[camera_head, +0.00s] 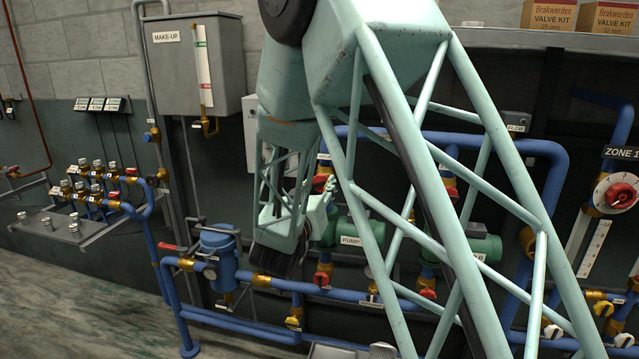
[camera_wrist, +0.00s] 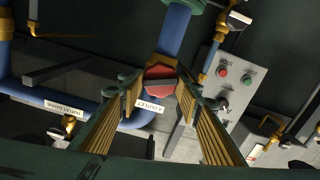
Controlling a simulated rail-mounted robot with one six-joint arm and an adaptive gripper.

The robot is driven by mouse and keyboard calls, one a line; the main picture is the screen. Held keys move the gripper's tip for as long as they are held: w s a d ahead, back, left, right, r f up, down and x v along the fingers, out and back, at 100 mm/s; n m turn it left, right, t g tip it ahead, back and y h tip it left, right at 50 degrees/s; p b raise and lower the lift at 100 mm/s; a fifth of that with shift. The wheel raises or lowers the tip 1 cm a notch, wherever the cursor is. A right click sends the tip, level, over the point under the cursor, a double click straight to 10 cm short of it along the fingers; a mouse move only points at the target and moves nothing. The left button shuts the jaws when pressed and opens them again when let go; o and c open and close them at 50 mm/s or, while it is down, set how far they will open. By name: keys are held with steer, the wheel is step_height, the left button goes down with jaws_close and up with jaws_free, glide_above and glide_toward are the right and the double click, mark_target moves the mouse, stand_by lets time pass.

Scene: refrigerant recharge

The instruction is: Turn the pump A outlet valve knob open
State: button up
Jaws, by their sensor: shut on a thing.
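The pump A outlet valve knob (camera_wrist: 160,80) is red with a dark bar across its face, which lies about level in the wrist view. It sits on a brass valve body on a blue pipe, with an "A OUTLET" label (camera_wrist: 150,105) just below. My gripper (camera_wrist: 159,92) has its two ribbed fingers on the left and right of the knob, shut on it. In the head view my gripper (camera_head: 326,192) reaches to a red knob above the green pump A (camera_head: 342,233); my arm hides part of the pump and pipes.
A grey button box (camera_wrist: 225,82) with red and green buttons stands right of the knob. Another red valve (camera_head: 321,279) sits on the lower pipe (camera_head: 345,294). A blue filter vessel (camera_head: 218,255) stands left of my arm. A "MAKE-UP" tank (camera_head: 222,65) hangs at upper left.

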steer(key=n+p, duration=0.2)
steer(key=n, duration=0.2)
steer(key=shift+a, duration=0.1)
steer(key=n+p, duration=0.1)
steer(key=n, duration=0.2)
steer(key=shift+p, duration=0.35)
steer(key=n+p, duration=0.2)
steer(key=n, duration=0.1)
steer(key=shift+n, duration=0.3)
steer(key=shift+a+f+n+p, duration=0.15)
steer(key=shift+n+p, duration=0.7)
steer(key=shift+n, duration=0.65)
steer(key=o, duration=0.9)
steer(key=shift+s+a, duration=0.35)
steer(key=shift+s, duration=1.6)
steer(key=shift+s+a, duration=0.4)
steer(key=shift+s, duration=1.55)
steer(key=shift+s+a, duration=0.35)
steer(key=shift+s, duration=1.6)
